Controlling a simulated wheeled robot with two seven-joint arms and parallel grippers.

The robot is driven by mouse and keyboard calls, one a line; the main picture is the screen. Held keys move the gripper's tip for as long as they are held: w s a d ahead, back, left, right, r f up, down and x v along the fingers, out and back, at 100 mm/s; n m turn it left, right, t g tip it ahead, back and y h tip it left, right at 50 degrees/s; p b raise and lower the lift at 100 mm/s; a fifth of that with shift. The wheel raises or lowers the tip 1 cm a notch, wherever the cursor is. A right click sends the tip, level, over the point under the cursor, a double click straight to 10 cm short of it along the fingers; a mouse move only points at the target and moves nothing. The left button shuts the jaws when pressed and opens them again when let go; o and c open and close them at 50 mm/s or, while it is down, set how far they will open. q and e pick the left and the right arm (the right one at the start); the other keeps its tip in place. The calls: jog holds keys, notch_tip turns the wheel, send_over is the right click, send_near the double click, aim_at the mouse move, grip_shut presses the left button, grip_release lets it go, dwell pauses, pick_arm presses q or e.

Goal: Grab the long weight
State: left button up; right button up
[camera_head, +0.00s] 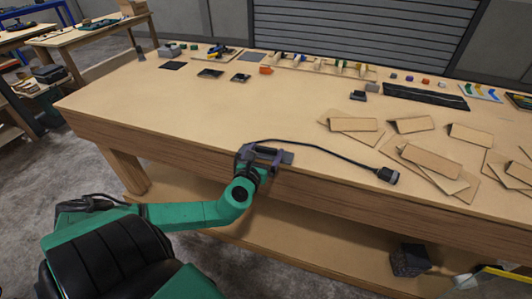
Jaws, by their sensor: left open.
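My left gripper (272,156) is at the front edge of the wooden workbench (220,110), near the middle of the picture. Its purple-grey jaws are open and point to the right, and I see nothing held between them. A small dark flat piece (287,157) shows beside the jaws; I cannot tell whether it is separate from the gripper. I cannot surely pick out the long weight. A long dark strip (426,96) lies flat at the back right of the bench, well away from my gripper. My right gripper is not in view.
Several cardboard pieces (430,160) lie at the right. Small coloured parts (320,66) line the back. The left middle of the bench is clear.

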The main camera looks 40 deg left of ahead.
aim_at(269, 143)
pick_arm(q)
jog(key=x, duration=0.4)
jog(key=shift+w+a, duration=0.1)
jog(key=shift+w, duration=0.15)
jog(key=shift+s, duration=0.15)
jog(key=c, duration=0.7)
jog(key=shift+r, duration=0.1)
grip_shut()
jog(key=shift+r, duration=0.1)
